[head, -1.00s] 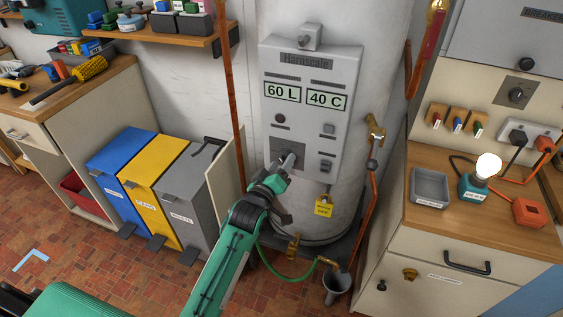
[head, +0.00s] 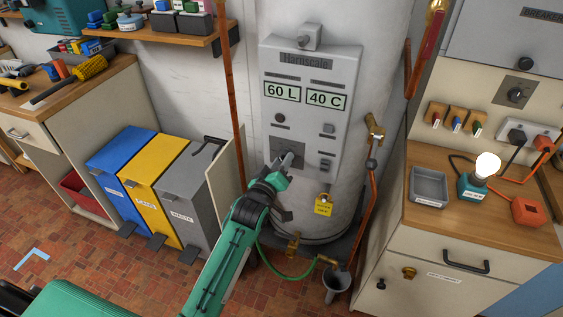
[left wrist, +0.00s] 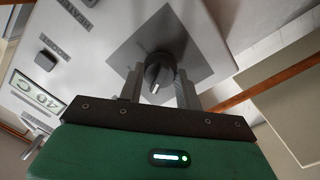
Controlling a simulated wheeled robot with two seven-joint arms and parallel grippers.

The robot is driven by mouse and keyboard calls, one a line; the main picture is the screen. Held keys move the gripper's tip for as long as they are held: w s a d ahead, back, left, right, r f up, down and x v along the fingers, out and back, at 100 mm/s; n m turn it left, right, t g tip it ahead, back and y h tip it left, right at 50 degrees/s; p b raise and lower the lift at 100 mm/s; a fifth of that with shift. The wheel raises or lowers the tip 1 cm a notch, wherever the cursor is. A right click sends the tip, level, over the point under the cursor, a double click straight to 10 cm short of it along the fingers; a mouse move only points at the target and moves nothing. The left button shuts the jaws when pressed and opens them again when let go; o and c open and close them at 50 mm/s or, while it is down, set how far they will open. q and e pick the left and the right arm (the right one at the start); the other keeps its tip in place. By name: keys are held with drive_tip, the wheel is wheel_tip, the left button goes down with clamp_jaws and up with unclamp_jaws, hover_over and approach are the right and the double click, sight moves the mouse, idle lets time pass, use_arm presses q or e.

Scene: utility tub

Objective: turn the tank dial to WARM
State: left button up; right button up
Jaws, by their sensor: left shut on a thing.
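The tank dial is a dark round knob with a pale pointer mark; it shows in the left wrist view (left wrist: 158,72) on a grey square plate (left wrist: 190,50). My left gripper (head: 286,159) is at that plate on the tank's front panel (head: 338,62), and its fingers (left wrist: 158,88) are shut on the dial from both sides. In the left wrist view the pointer mark points down toward the gripper's palm. In the head view the gripper hides the dial. I cannot read any WARM mark. The panel displays read 60 L and 40 C. My right gripper is not in view.
Copper pipes run on both sides of the tank (head: 385,40). Blue, yellow and grey bins (head: 190,200) stand at left. A wooden counter (head: 480,220) is at right.

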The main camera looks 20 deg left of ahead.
use_arm(q)
drive_tip(key=shift+r+m+g+y+p, duration=0.15)
drive_tip(key=shift+m+g+y+p, duration=0.15)
drive_tip(key=shift+m+p, duration=3.95)
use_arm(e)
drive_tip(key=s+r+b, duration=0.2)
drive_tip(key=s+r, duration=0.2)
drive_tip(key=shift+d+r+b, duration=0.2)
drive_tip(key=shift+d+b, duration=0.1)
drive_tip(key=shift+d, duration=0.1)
use_arm(q)
drive_tip(key=m, duration=0.2)
drive_tip(key=shift+m, duration=0.35)
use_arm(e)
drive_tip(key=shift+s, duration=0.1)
use_arm(q)
drive_tip(key=o, duration=1)
